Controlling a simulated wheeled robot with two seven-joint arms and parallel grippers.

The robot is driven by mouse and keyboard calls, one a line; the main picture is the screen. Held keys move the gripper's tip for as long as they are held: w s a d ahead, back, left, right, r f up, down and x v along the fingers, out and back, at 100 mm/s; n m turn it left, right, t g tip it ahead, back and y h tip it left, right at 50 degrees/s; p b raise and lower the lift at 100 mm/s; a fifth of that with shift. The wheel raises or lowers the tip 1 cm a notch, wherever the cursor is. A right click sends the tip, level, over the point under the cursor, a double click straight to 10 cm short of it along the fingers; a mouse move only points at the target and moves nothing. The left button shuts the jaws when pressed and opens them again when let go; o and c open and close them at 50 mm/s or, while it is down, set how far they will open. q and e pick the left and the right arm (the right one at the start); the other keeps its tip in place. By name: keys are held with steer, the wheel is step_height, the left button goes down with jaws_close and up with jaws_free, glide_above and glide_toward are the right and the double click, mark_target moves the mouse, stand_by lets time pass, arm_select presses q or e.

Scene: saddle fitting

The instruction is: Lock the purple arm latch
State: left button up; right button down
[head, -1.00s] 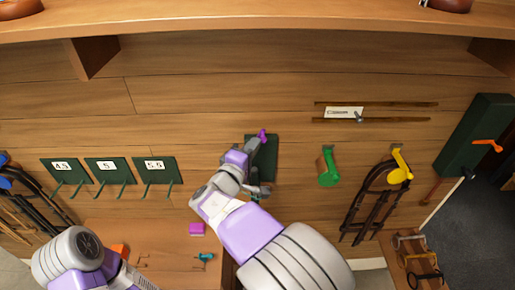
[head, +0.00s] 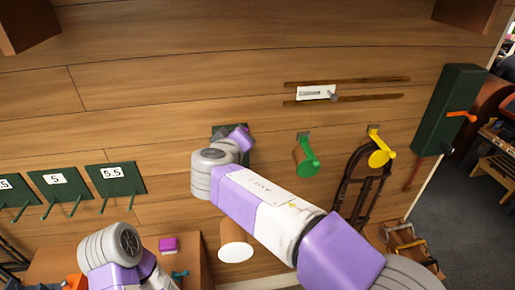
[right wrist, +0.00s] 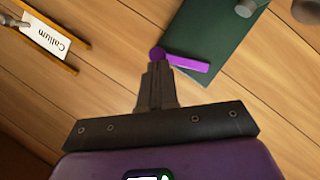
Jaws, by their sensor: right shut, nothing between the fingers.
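The purple arm latch (right wrist: 188,63) is in the right wrist view, a flat purple bar with a round knob at its left end. It lies across the lower part of a dark green board (right wrist: 225,25) on the plank wall. My right gripper (right wrist: 156,72) is shut and empty. Its tips are at the latch's knob end and look close to it; I cannot tell whether they touch. My left gripper is not in view.
A green latch (head: 308,156) and a yellow latch (head: 380,151) are to the right on the wall. A tall green box (head: 449,110) with an orange lever stands farther right. Numbered green racks (head: 115,182) hang at left.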

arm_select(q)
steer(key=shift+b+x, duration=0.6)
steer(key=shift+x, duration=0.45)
arm_select(e)
steer(key=shift+w+d+f+m+g+y, duration=0.15)
steer(key=shift+f+m+g+y, duration=0.15)
steer(key=shift+m+y, duration=0.2)
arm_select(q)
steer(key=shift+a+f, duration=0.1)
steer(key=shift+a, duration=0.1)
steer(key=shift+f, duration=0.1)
arm_select(e)
steer(key=shift+s+a+f, duration=0.1)
steer(key=shift+s+a, duration=0.1)
steer(key=shift+a, duration=0.55)
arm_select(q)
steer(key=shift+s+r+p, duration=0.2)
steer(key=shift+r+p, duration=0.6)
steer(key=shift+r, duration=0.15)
arm_select(e)
steer(key=w+r+v, duration=0.1)
steer(key=r+v, duration=0.1)
steer(key=v, duration=1)
steer(key=shift+s+a+r, duration=0.3)
steer(key=shift+a+r, duration=0.05)
steer(key=shift+r, duration=0.05)
